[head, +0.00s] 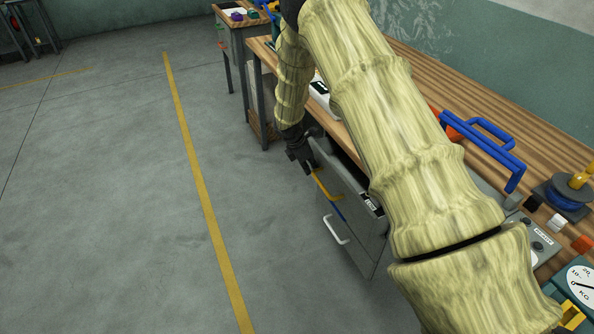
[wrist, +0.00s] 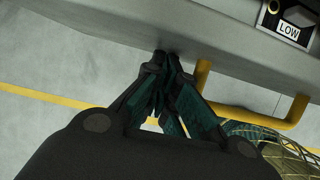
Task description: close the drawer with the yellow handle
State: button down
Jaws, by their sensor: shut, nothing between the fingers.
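The drawer (head: 345,187) with the yellow handle (head: 318,186) is the upper one in a grey cabinet under the bench. It seems to stand out a little, but my arm hides much of it. In the wrist view its grey front (wrist: 130,22) crosses the top, with the yellow handle (wrist: 258,118) at right. My gripper (wrist: 166,58) is shut and empty. Its fingertips are at the drawer front, just left of the handle's near end, not around the handle; whether they touch is unclear. In the head view my gripper (head: 307,168) is at the drawer's far end.
A lower drawer has a white handle (head: 336,230). A label reading LOW (wrist: 289,30) is on the upper front. The wooden bench (head: 470,92) carries a blue handle (head: 490,150), a spool (head: 566,195) and a dial scale (head: 580,285). The floor (head: 110,200) at left is clear.

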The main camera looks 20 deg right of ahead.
aim_at(318, 164)
jog(key=d, duration=0.7)
jog(key=shift+d+p, duration=0.1)
jog(key=shift+p, duration=0.2)
jog(key=shift+d+r, duration=0.1)
jog(key=shift+d, duration=0.1)
jog(key=a+p, duration=0.1)
jog(key=a, duration=0.3)
jog(key=shift+a, duration=0.25)
jog(key=b+v, duration=0.1)
jog(key=v, duration=0.9)
jog(key=shift+b, duration=0.35)
